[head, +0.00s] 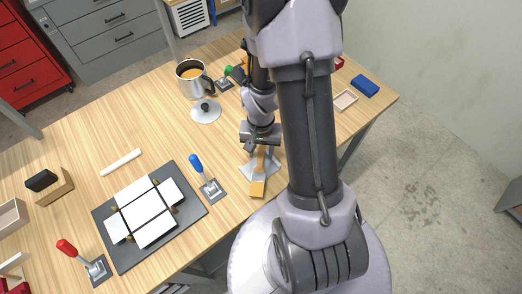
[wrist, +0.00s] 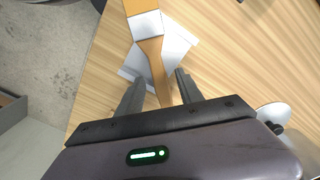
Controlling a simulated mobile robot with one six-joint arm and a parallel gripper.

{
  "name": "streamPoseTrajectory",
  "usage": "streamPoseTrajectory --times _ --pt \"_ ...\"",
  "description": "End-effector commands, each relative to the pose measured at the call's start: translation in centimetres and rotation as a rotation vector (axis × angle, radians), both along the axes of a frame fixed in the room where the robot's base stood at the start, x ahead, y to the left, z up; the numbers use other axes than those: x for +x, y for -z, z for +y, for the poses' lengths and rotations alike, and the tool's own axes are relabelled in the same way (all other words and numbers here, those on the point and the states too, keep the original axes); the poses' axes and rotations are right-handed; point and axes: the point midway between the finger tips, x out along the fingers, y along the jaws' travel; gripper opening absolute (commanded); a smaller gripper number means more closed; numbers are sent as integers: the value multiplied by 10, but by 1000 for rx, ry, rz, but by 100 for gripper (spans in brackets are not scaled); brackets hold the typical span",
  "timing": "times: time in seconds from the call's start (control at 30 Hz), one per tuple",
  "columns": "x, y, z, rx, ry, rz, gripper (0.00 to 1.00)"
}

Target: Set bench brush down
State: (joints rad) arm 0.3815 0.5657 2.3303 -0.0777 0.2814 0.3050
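The bench brush (head: 258,187) lies at the near right of the wooden table, partly over thin pale grey sheets (head: 271,167). In the wrist view the brush (wrist: 150,50) has a wooden handle, a pale metal band and orange-yellow bristles at the top edge. My gripper (wrist: 159,80) is open around the handle, one finger on each side with a visible gap. In the head view my gripper (head: 260,150) is just above the handle end and partly hides it. The brush seems to rest on the sheets and table.
A blue-handled toggle clamp (head: 208,180) stands left of the brush. A dark plate with white panels (head: 150,215) is farther left. A steel mug (head: 192,80) and a round pale disc (head: 205,111) stand behind. A blue block (head: 365,85) and a small tray (head: 345,101) are at the right.

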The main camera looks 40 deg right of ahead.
Motion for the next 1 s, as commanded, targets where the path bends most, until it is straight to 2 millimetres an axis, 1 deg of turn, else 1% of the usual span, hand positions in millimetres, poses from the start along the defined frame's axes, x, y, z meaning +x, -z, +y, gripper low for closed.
streamPoseTrajectory --times 0.23,0.27,0.33,0.37,0.5,0.6,0.7,0.8,0.87,0.97,1.0 --pt "0 -2 0 0 0 0 43" --pt "0 -5 0 0 0 0 43" --pt "1 -17 0 -1 0 -3 43" --pt "1 -25 0 -2 0 -4 43" --pt "1 -68 0 -2 0 -5 43" --pt "1 -94 0 -1 0 -4 43" --pt "1 -112 0 -1 0 -4 43" --pt "1 -123 1 -1 -1 -5 43" --pt "3 -137 6 -5 -13 -24 43" --pt "7 -188 32 -15 -66 -117 43" --pt "4 -214 48 -15 -97 -169 43"
